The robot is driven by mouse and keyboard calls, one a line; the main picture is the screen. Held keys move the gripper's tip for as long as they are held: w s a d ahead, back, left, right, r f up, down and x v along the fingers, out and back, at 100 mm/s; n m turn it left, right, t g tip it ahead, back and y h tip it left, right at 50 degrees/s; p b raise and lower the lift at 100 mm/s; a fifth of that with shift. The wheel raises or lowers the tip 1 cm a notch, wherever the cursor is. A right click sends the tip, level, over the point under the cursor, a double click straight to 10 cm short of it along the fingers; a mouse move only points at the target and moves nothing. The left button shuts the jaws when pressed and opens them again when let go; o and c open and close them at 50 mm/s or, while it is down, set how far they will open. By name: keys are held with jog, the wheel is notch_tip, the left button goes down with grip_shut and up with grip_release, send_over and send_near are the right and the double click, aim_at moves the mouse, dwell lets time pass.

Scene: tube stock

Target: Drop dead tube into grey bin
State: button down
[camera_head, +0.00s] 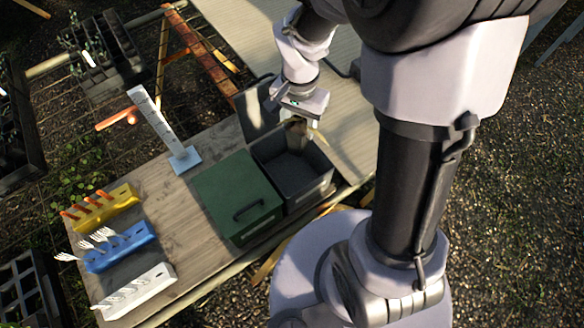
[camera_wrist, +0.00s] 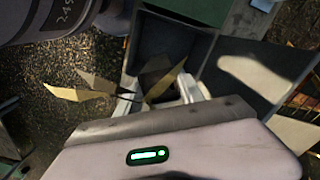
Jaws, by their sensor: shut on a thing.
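The grey bin (camera_head: 292,168) stands open on the table, its lid (camera_head: 257,108) raised at the back left. My gripper (camera_head: 301,119) is over the bin's far side, fingers pointing down. It is shut on the dead tube (camera_head: 296,132), a brown piece hanging over the bin opening. In the wrist view, the tube (camera_wrist: 154,80) shows between the two pale fingers, with dry tan leaves (camera_wrist: 92,84) sticking out to the left. The bin's dark inside (camera_wrist: 170,42) lies beyond it. The tube's lower end is hard to make out.
A closed green bin (camera_head: 236,195) stands directly left of the grey bin. Yellow (camera_head: 107,208), blue (camera_head: 119,247) and white (camera_head: 136,291) racks line the table's left end. A tall white post on a blue base (camera_head: 184,160) stands behind the green bin.

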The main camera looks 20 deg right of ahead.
notch_tip(320, 180, down, 11)
jog(key=b, duration=0.7)
jog(key=shift+w, duration=0.1)
jog(key=shift+r, duration=0.2)
jog(key=c, duration=0.7)
grip_release()
jog(key=shift+o, duration=0.2)
notch_tip(320, 180, up, 17)
jog(key=p, duration=0.6)
jog(key=shift+r, duration=0.2)
jog(key=s+a+n+t+y+b, duration=0.1)
jog(key=s+a+n+t+b, duration=0.1)
jog(key=s, duration=0.4)
jog(key=s+a+r+n+t+y+b, duration=0.1)
jog(key=s+a+n+t+b, duration=0.1)
jog(key=s+b, duration=0.4)
jog(key=shift+s+r+t, duration=0.3)
jog(key=shift+s+t, duration=0.15)
jog(key=shift+t, duration=0.45)
